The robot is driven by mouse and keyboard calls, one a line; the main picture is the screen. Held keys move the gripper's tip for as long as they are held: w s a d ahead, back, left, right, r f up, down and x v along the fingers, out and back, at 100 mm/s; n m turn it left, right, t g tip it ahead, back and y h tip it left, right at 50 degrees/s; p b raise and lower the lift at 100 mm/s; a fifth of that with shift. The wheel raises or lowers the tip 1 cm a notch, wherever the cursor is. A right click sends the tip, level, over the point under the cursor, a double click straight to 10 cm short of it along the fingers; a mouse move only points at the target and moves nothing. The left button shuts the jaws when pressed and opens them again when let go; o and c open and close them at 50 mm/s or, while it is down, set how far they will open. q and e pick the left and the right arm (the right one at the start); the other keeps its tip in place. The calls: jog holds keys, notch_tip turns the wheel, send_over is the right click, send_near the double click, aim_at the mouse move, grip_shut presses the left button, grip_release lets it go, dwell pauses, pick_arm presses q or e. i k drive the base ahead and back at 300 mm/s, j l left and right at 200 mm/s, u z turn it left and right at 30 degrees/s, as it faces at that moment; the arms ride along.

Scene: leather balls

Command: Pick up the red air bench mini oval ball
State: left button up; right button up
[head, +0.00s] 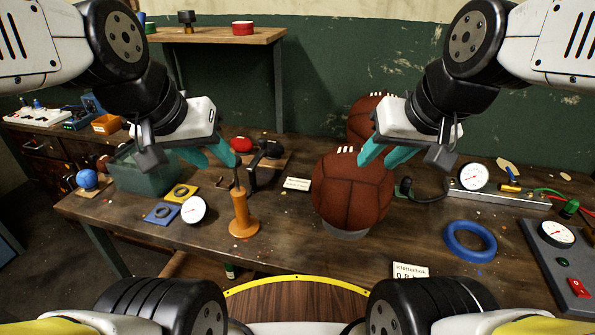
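A small red oval ball (241,144) lies toward the back of the workbench, left of centre, beside a black device (265,152). My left gripper (223,164), with teal fingers, is open and hangs just in front and to the left of the red ball in the picture, apparently without holding anything. My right gripper (374,163) is open, its teal fingertips in front of the upper right of a large brown laced ball (350,195). I cannot tell whether they touch it.
A second brown ball (366,117) sits behind the first. An orange-handled tool (242,216) stands below my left gripper. A green bin (140,172) is at left, a blue ring (470,241) and gauge fixture (500,196) at right. The front middle of the workbench (300,240) is mostly clear.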

aim_at(240, 143)
jog(key=j+u, duration=0.15)
jog(key=u, duration=0.25)
jog(key=i+u, duration=0.1)
jog(key=u, duration=0.3)
jog(key=i+j+u, duration=0.1)
jog(key=u, duration=0.3)
jog(key=i+j+u, duration=0.1)
jog(key=u, duration=0.3)
